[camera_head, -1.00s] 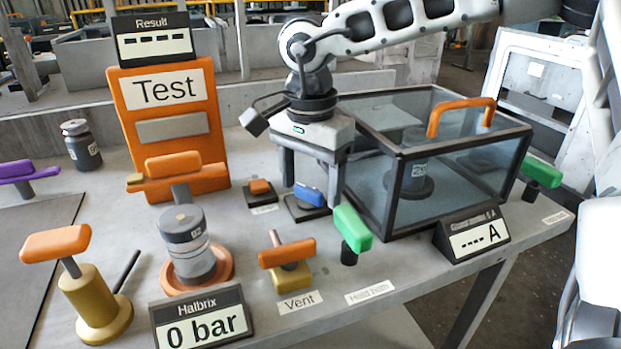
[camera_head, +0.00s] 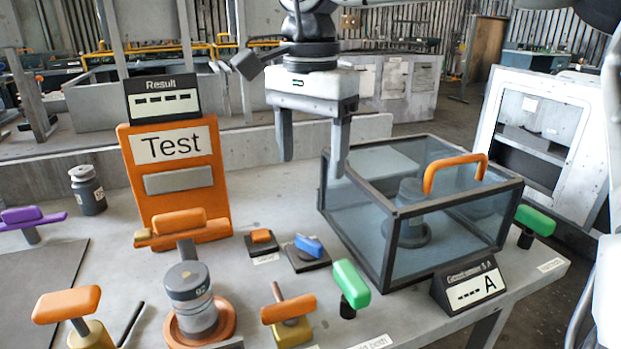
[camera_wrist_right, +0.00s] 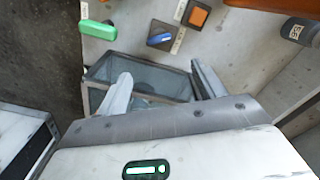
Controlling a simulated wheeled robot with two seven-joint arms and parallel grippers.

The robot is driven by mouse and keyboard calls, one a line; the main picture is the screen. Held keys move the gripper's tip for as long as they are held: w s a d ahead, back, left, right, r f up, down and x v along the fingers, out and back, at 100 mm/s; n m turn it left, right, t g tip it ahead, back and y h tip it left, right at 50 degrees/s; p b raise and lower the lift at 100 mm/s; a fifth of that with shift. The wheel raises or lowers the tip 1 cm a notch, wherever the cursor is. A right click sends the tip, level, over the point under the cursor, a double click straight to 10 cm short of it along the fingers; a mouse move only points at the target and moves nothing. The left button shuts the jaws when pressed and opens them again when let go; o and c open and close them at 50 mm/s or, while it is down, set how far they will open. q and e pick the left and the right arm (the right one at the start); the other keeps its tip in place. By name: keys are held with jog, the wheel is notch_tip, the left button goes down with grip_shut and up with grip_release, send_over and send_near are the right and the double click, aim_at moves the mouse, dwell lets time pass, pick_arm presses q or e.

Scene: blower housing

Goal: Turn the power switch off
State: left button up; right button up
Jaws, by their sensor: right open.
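A small blue rocker switch (camera_head: 309,246) sits on a black base on the grey table, left of the glass box. It also shows in the right wrist view (camera_wrist_right: 159,39), beside a label too small to read. An orange switch (camera_head: 261,237) on its own dark base stands just left of it and also shows in the right wrist view (camera_wrist_right: 198,16). Which one is the power switch I cannot read. My right gripper (camera_head: 312,165) points down, open and empty, above the blue switch and apart from it. Its fingers show in the wrist view (camera_wrist_right: 162,85). My left gripper is not in view.
A glass box (camera_head: 440,215) with an orange handle stands right of the switches. A green knob (camera_head: 350,282) and an orange vent handle (camera_head: 289,309) stand in front. An orange test panel (camera_head: 176,182) rises at the left, with a grey cylinder (camera_head: 189,290) before it.

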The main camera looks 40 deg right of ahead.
jog(key=shift+r, duration=1.2)
